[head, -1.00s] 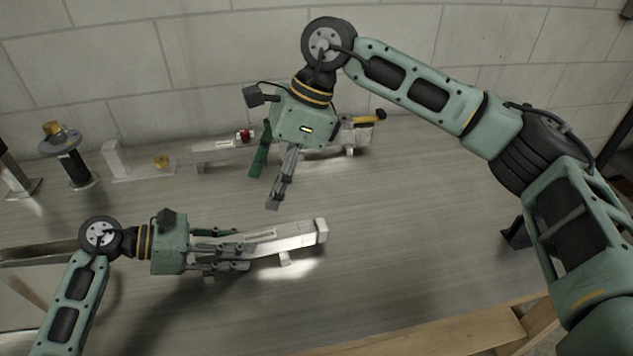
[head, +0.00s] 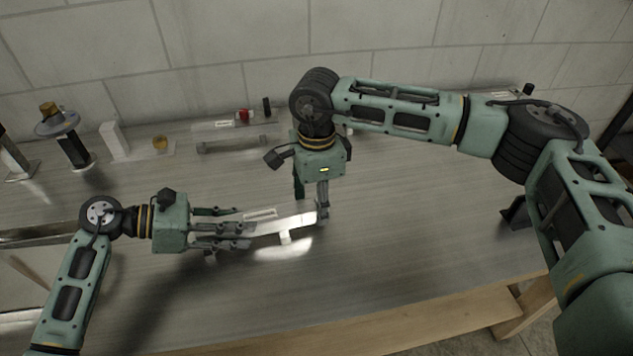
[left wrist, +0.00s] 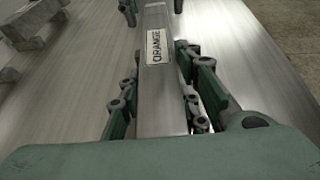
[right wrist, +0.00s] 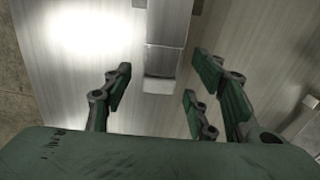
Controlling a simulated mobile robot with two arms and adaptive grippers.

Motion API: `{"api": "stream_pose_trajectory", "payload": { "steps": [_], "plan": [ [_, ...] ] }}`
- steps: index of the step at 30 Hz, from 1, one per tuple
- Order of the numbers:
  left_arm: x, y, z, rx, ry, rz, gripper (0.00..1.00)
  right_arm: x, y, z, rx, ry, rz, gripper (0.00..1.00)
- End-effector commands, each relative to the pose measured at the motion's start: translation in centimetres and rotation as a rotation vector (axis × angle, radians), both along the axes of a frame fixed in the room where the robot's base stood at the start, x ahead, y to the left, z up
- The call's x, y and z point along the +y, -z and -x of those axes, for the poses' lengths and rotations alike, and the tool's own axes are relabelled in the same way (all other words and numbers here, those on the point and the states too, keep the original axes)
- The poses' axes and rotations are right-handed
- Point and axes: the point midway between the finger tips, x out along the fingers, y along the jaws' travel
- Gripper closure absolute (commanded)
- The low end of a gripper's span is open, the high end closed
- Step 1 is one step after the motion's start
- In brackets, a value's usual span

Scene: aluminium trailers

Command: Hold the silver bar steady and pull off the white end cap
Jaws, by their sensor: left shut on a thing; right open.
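The silver bar (head: 288,222) is held roughly level above the bench, and its label reading ORANGE shows in the left wrist view (left wrist: 154,48). My left gripper (head: 240,228) is shut on the bar near its left part, with fingers on both sides. The white end cap (right wrist: 160,84) is on the bar's free end. My right gripper (head: 311,208) is open at that end, pointing down. In the right wrist view the cap lies between its spread fingers, with gaps on both sides. In the head view those fingers largely hide the cap.
A grey bar (head: 232,145) lies behind on the bench, near a small red part (head: 244,115). A white block (head: 114,139), a brass piece (head: 160,143) and a dark stand with a round flange (head: 72,150) are at the back left. The bench front right is clear.

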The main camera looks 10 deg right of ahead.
Motion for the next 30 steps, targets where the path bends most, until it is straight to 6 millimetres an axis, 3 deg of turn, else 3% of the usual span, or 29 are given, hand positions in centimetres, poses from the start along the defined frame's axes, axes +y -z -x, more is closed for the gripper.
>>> {"api": "stream_pose_trajectory", "payload": {
  "steps": [6, 15, 30],
  "plan": [
    [0.0, 0.0, 0.0, 0.001, 0.001, 0.001, 1.00, 0.0, 1.6, 0.0, -0.001, -0.001, 0.000, 0.47],
    [0.0, 0.0, 0.0, 0.001, 0.001, 0.001, 1.00, 0.0, 1.7, 0.0, -0.001, -0.001, 0.000, 0.48],
    [0.0, 0.0, 0.0, 0.001, 0.001, 0.001, 1.00, 0.0, 1.7, 0.0, -0.001, -0.001, -0.001, 0.92]
  ]
}}
